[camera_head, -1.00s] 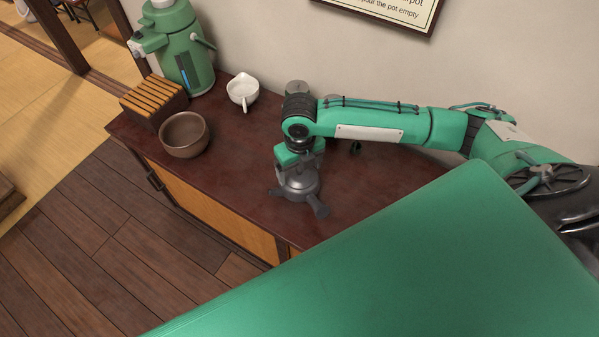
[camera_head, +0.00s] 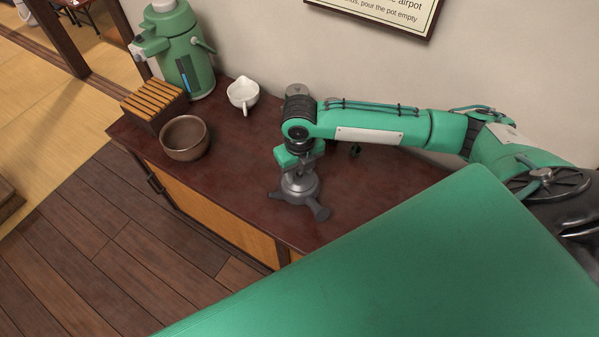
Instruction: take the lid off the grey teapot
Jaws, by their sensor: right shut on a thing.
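The grey teapot (camera_head: 300,190) stands on the dark red counter near its front edge. Its side handle (camera_head: 320,212) points toward the front right, and a short spout shows on its left. My right gripper (camera_head: 300,170) is directly above the teapot, pointing down, shut on the lid's knob. The knob and most of the lid are hidden by the gripper, and I cannot tell whether there is a gap between lid and pot. My left gripper is out of view.
On the counter (camera_head: 226,185) to the left are a brown bowl (camera_head: 184,150), a white spouted cup (camera_head: 243,104), a slatted wooden box (camera_head: 153,102) and a green airpot (camera_head: 188,60). A wall with a sign (camera_head: 385,12) is behind. The counter between bowl and teapot is clear.

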